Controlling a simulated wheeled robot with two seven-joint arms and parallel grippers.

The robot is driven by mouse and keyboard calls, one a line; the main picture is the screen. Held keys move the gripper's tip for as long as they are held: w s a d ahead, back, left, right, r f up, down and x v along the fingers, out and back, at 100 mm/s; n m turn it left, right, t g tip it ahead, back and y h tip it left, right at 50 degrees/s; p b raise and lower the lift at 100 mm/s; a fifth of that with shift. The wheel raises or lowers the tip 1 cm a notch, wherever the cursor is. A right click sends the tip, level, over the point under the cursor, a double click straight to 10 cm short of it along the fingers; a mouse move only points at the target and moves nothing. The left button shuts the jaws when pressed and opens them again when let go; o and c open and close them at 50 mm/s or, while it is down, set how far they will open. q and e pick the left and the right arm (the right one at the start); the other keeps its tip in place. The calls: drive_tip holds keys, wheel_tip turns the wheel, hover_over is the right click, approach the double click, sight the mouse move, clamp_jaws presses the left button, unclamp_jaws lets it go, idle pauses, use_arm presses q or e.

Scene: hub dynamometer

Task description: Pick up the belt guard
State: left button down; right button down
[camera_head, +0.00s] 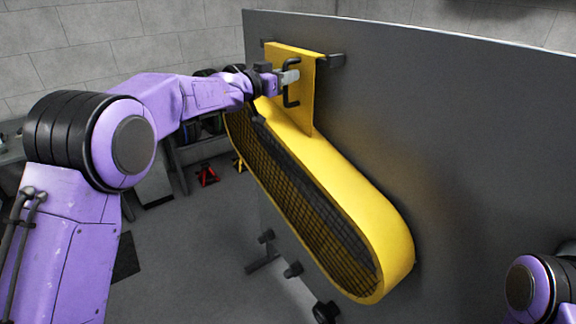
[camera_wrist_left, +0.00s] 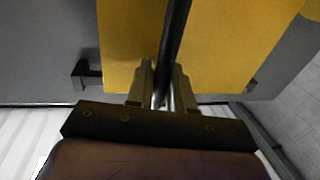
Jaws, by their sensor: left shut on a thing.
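The belt guard (camera_head: 385,235) is a long yellow rounded frame with dark mesh and a yellow plate at its top. It rests against a grey upright panel in the head view. A black handle (camera_head: 291,92) stands out from the plate. My left gripper (camera_head: 288,77) is at this handle, shut on it. In the left wrist view the fingers of my left gripper (camera_wrist_left: 162,88) close around the black handle bar (camera_wrist_left: 174,45), with the yellow plate (camera_wrist_left: 225,40) behind. My right gripper is out of view; only part of my right arm shows at lower right.
The grey panel (camera_head: 470,130) fills the right side. A dark bracket (camera_head: 331,61) sits on it beside the plate's top. A red stand (camera_head: 206,174) is on the floor behind. Open floor lies left of the panel.

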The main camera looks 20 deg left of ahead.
use_arm(q)
drive_tip(key=shift+r, duration=0.35)
drive_tip(key=shift+f, duration=0.1)
